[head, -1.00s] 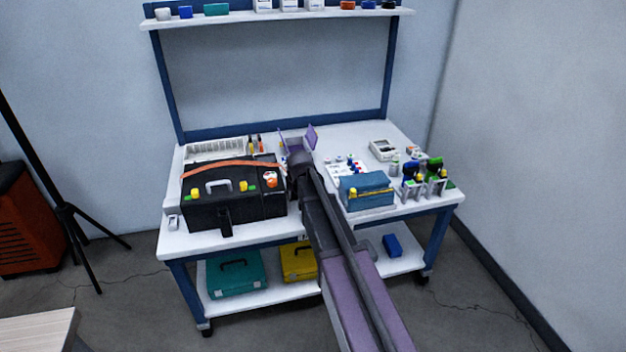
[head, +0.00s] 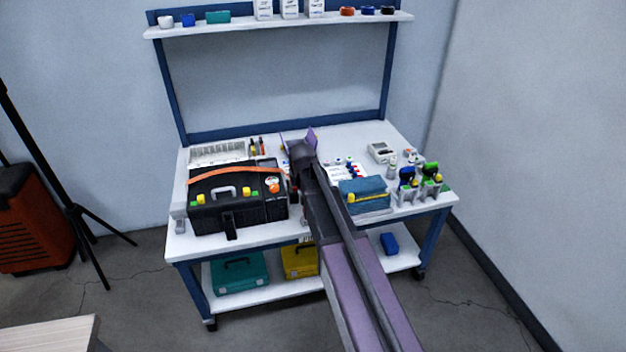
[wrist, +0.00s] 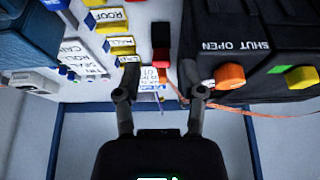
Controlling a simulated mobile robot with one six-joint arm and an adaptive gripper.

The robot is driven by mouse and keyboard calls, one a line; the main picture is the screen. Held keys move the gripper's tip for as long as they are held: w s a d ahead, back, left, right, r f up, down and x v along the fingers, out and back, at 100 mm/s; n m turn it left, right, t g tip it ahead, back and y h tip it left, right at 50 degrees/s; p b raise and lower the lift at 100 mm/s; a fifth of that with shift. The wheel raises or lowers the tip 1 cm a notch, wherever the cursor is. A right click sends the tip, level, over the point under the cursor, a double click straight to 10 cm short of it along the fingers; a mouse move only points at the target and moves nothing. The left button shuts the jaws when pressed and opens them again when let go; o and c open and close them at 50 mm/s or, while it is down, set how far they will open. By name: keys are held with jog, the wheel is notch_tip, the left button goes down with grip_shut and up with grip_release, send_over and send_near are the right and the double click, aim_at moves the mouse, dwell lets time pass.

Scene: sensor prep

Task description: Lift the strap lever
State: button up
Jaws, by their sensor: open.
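A black case (head: 240,208) with an orange strap (head: 236,172) across its top stands on the left of the bench. In the wrist view the case (wrist: 262,22) is at upper right, with SHUT OPEN lettering, an orange knob (wrist: 229,76) and a yellow knob (wrist: 300,77). A small red and black piece (wrist: 160,36) is beside the case; I cannot tell whether it is the strap lever. My gripper (wrist: 160,95) is open and empty, its dark fingers apart. In the head view it is beyond the case's right end, partly hidden by my arm.
A blue pouch (head: 364,195) and bottle holders (head: 420,194) stand on the right of the white bench (head: 190,247). Yellow labelled tabs (wrist: 108,20) lie beside the red piece. A white compartment tray (head: 216,154) is behind the case. A shelf (head: 280,24) spans above.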

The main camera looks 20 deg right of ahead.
jog(key=s+r+g+p, duration=0.3)
jog(key=s+r+p, duration=1.3)
jog(key=s, duration=0.3)
jog(key=shift+p, duration=0.35)
jog(key=shift+s, duration=0.1)
dwell(0.3)
jog(key=s+r+g+p, duration=0.1)
jog(key=s+r+p, duration=0.1)
jog(key=s, duration=0.4)
jog(key=shift+a+r, duration=0.1)
